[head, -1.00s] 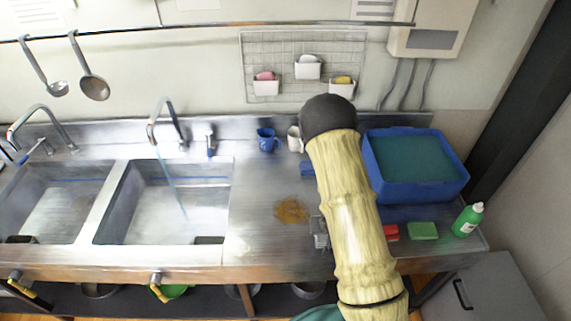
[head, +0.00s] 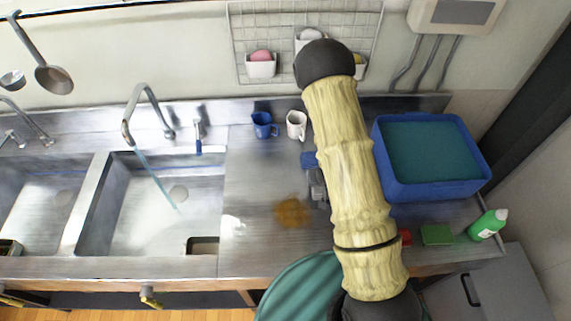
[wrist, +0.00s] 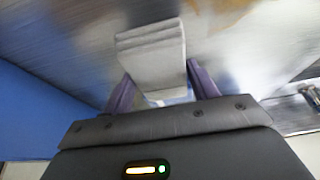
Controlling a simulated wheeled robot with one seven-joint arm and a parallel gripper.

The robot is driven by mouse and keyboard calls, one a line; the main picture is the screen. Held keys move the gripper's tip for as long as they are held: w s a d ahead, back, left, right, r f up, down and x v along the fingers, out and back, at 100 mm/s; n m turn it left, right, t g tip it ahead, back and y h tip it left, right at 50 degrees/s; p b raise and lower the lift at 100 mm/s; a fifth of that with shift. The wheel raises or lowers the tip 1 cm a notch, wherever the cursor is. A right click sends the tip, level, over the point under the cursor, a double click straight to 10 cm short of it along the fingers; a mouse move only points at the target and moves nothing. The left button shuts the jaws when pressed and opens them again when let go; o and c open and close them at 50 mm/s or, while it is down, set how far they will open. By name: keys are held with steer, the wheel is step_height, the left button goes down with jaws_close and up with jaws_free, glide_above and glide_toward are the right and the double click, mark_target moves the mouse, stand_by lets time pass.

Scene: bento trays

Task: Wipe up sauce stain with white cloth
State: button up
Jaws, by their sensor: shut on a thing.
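The sauce stain (head: 292,212) is an orange-brown patch on the steel counter in the head view, just right of the sink and left of my arm. My gripper (wrist: 160,86) shows in the wrist view with its purple fingers shut on the white cloth (wrist: 150,55), a pale folded block. The counter under the cloth is blurred, so I cannot tell whether the cloth touches it. In the head view my arm hides most of the gripper and the cloth. A small grey piece, perhaps part of the gripper, shows beside the arm, near the stain.
A blue bin (head: 480,180) stands right of my arm. A blue mug (head: 262,124) and a white mug (head: 296,125) stand at the back. The sink (head: 150,215) is left.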

steer(key=shift+w, duration=0.15)
steer(key=shift+r, duration=0.1)
steer(key=shift+a+r+p, duration=0.1)
steer(key=shift+a+p, duration=0.15)
steer(key=shift+p, duration=0.1)
steer(key=a+r+n+g+y+p, duration=0.4)
steer(key=a+n+p, duration=0.7)
steer(key=n, duration=0.7)
steer(key=p, duration=0.3)
steer(key=shift+r+g+p, duration=0.2)
steer(key=shift+g+p, duration=0.1)
steer(key=shift+p, duration=0.05)
